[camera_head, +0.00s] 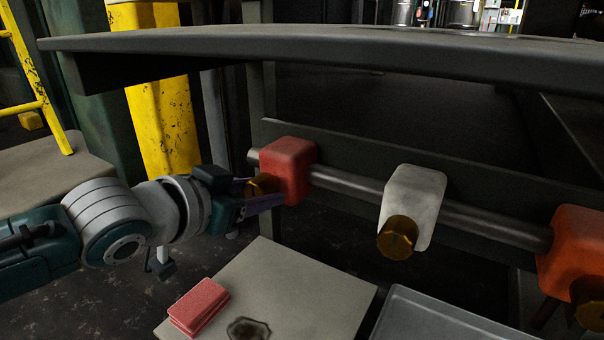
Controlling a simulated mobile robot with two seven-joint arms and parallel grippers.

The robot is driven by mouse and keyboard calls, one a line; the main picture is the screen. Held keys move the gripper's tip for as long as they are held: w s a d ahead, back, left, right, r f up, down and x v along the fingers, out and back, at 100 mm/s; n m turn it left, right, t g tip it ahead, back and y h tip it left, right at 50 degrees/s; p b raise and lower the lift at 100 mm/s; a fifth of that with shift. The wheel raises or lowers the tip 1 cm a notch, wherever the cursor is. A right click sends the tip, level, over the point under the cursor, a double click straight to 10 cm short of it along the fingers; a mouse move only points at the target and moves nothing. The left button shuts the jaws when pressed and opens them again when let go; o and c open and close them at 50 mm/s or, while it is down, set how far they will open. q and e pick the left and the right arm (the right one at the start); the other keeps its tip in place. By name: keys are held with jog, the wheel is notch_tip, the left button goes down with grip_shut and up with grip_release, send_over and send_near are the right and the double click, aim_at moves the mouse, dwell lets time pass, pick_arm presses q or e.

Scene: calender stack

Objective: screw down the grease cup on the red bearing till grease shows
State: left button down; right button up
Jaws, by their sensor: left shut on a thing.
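The red bearing (288,168) sits on a grey shaft left of the middle. Its brass grease cup (259,184) shows on the bearing's front left side, partly hidden by my gripper. My left gripper (262,194) reaches in from the left, with its purple fingers shut on this cup. No grease can be made out at the bearing; the gripper hides part of that area. My right gripper is not in view.
A white bearing (414,198) with a brass cup (397,238) and an orange-red bearing (577,252) sit farther right on the shaft (345,183). A dark ledge (330,48) overhangs. Below, a red folded cloth or pad (199,304) lies on a pale bench (290,285), beside a grey tray (430,318).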

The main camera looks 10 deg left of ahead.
pick_arm(q)
jog(key=shift+d+m+y+p, duration=0.1)
jog(key=shift+m+y+p, duration=0.3)
jog(key=shift+m+p, duration=0.2)
jog(key=shift+m+t+y, duration=0.3)
jog(key=shift+m+t, duration=0.1)
jog(key=shift+m, duration=0.2)
jog(key=shift+f+m+y+b, duration=0.15)
jog(key=shift+m+y+b, duration=0.25)
jog(key=shift+m, duration=0.4)
jog(key=shift+m+t+y+b, duration=0.4)
jog(key=shift+m+t+b, duration=0.1)
jog(key=shift+m, duration=0.1)
jog(key=shift+c, duration=1.4)
grip_release()
